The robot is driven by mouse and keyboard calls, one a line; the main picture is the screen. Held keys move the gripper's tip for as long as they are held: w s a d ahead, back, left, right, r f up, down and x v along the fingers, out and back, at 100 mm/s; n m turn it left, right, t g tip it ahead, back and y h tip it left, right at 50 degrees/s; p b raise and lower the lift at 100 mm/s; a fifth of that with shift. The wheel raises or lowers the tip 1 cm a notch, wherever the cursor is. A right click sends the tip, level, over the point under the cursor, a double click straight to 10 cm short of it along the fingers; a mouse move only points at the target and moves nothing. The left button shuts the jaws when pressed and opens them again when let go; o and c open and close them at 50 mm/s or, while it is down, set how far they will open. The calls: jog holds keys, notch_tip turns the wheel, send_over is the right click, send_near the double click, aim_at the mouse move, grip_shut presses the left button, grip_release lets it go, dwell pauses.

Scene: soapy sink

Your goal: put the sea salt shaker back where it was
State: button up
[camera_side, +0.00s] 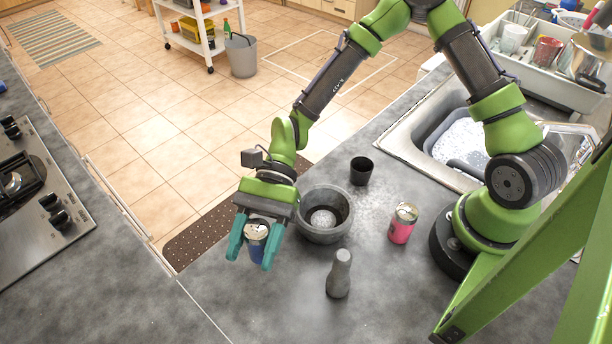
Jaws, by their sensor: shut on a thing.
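My gripper (253,248) hangs at the left of the grey counter, with its two teal fingers shut on a small blue cylinder with a pale top (256,238). The fingers hide part of the cylinder, and its label cannot be read, so I cannot tell for sure that it is the sea salt shaker. Whether its base touches the counter is also unclear. A pink cylinder with a similar pale top (403,223) stands upright to the right. A grey bottle-shaped object with a narrow neck (339,275) stands nearer the camera.
A dark stone bowl (345,231) stands just right of my gripper, with a black cup (361,171) behind it. The sink (400,143) and dish rack (560,88) are at the right. The stove (30,215) is across the floor gap. The front counter is clear.

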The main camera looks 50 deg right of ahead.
aim_at(256, 260)
jog(key=shift+f, duration=2)
jog(key=shift+f, duration=0.15)
jog(key=o, duration=1.1)
jog(key=shift+o, duration=0.2)
